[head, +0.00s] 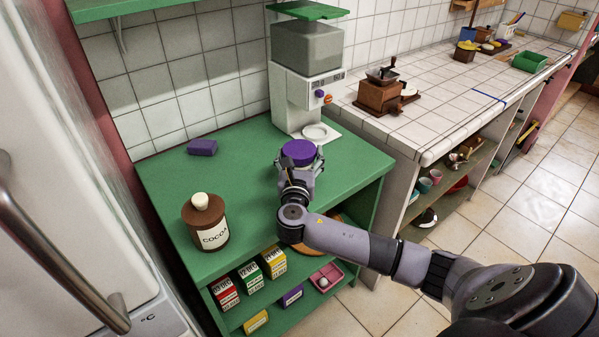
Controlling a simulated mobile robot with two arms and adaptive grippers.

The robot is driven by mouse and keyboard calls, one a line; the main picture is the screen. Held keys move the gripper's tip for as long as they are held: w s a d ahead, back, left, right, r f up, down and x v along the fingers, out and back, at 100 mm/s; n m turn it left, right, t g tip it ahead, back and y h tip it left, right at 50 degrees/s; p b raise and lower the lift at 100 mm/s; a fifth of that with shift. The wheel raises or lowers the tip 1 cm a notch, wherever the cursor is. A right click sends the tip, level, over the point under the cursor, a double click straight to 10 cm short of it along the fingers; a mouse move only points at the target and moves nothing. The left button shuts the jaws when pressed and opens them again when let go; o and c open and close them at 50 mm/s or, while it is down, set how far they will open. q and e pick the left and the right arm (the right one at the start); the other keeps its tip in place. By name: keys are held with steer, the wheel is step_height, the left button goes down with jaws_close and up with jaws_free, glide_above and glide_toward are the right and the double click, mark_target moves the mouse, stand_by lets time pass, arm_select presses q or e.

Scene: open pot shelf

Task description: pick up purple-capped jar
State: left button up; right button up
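The purple-capped jar (298,151) is on the green counter's right part, in front of the white machine. Its round purple lid faces up; most of its body is hidden behind my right gripper (299,163). The fingers of my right gripper are spread on either side of the jar, just below the lid. I cannot tell whether they press on it or whether the jar is clear of the counter. My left gripper is not in view.
A brown cocoa jar (206,224) stands at the green counter's (245,170) front left, with a purple block (202,147) behind it. The white dispenser machine (308,75) stands close behind the gripper. Small boxes (250,278) fill the shelf below. A fridge door (50,130) borders the left.

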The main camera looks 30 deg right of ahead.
steer(key=shift+r, duration=0.1)
steer(key=c, duration=1.5)
